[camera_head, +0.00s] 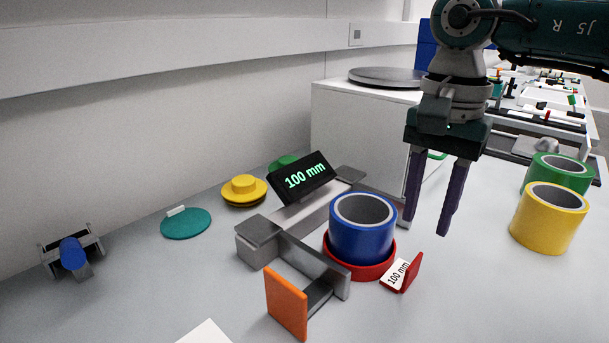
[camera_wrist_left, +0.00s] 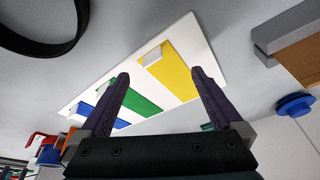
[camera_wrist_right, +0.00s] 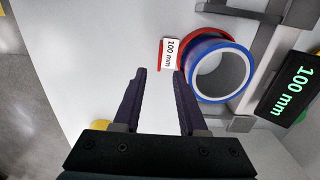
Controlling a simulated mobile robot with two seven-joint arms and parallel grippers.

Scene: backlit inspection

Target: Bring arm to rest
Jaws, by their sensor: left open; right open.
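My right gripper (camera_head: 434,195) is open and empty, fingers pointing down, to the right of the blue ring (camera_head: 361,230) in the head view. The blue ring sits on a red base (camera_head: 384,267) beside the measuring device.
A measuring device with a display (camera_head: 306,177) reads 100 mm. A red stand (camera_head: 413,271) carries a 100 mm label. Yellow (camera_head: 549,222) and green (camera_head: 533,177) rings stand at right. A teal disc (camera_head: 186,224) and yellow lid (camera_head: 243,189) lie at left. A white cabinet (camera_head: 345,129) stands behind.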

